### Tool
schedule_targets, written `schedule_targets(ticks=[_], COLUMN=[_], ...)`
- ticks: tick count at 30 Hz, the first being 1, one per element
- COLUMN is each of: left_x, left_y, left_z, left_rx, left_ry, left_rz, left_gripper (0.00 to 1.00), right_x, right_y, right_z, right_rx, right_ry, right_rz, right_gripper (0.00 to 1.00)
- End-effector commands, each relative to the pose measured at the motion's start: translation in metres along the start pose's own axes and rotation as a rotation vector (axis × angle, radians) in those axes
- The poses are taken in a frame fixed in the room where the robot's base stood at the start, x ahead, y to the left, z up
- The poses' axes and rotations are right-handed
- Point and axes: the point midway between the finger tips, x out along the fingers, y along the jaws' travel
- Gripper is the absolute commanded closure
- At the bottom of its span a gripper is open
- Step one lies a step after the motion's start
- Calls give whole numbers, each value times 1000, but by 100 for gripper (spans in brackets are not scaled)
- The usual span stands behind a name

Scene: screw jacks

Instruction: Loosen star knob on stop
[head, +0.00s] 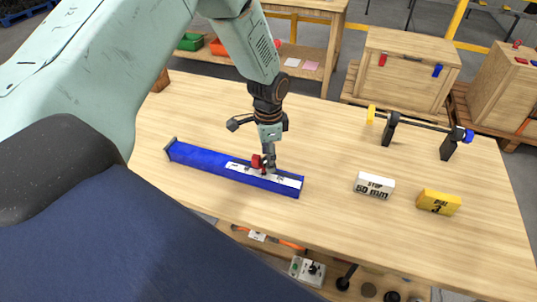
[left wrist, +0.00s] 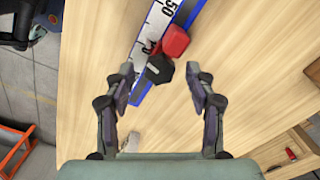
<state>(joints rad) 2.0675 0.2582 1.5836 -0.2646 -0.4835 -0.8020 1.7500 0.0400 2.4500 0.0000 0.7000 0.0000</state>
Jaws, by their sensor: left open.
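A blue rail (head: 205,162) with a white scale strip (head: 240,169) lies on the wooden table. A red stop (head: 256,161) sits on it near the scale. In the left wrist view the red stop (left wrist: 174,42) is beside a dark faceted knob (left wrist: 158,68), over the rail's blue edge (left wrist: 190,12). My left gripper (head: 268,160) is above the rail at the stop, pointing down. In the left wrist view its two fingers (left wrist: 163,82) are open and apart, with the knob between and slightly beyond the tips. I cannot tell whether they touch it. My right gripper is not in view.
A white block marked "STOP 50 mm" (head: 374,186) and a yellow block (head: 438,202) stand right of the rail. A bar on black supports (head: 390,129) stands at the back right. Wooden crates (head: 405,70) are behind the table. The table's right front is clear.

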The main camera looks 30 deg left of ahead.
Motion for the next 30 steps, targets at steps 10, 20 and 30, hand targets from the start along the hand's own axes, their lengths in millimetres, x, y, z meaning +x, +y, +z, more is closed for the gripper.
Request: schedule_targets(ticks=[10, 20, 30], left_x=[-43, -104, -120], left_y=[-1, 0, 0], left_z=[-1, 0, 0], left_rx=[0, 0, 0], left_ry=[3, 3, 0], left_rz=[-2, -2, 1], left_gripper=[45, 45, 45], right_x=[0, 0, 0], right_y=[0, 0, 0], right_z=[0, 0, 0], right_rx=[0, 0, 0], right_ry=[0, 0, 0], right_rz=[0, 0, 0], right_gripper=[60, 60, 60])
